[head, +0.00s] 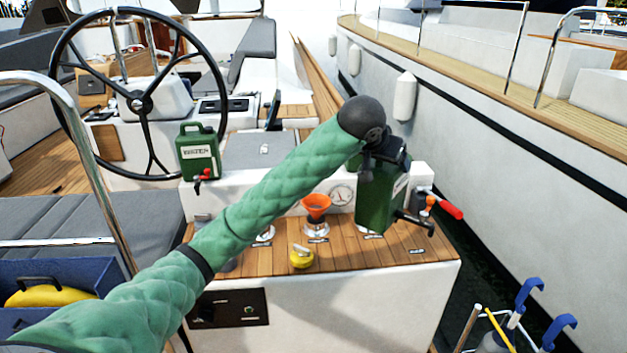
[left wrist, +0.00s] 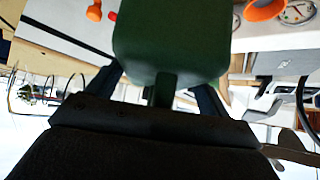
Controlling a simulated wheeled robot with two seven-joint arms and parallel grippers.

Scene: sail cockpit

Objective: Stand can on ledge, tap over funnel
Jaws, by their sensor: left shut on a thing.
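My left gripper (head: 388,158) is shut on a green can (head: 374,198), near its top. The can is roughly upright, with a dark tap (head: 412,221) low on its right side. The can also fills the top middle of the left wrist view (left wrist: 172,45). It hangs in front of the white ledge (head: 232,193), over or near the teak top; I cannot tell whether it touches. An orange funnel (head: 316,204) stands left of the can, and shows in the left wrist view (left wrist: 264,9). A second green can (head: 198,152) with a white label and red tap stands at the ledge's left end. My right gripper is out of view.
A yellow rounded object (head: 301,257) lies on the teak top (head: 345,255) before the funnel. A red-handled part (head: 449,210) sticks out at the right end. A steering wheel (head: 140,100) stands at the back left. Another white hull (head: 520,190) lies across the gap at right.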

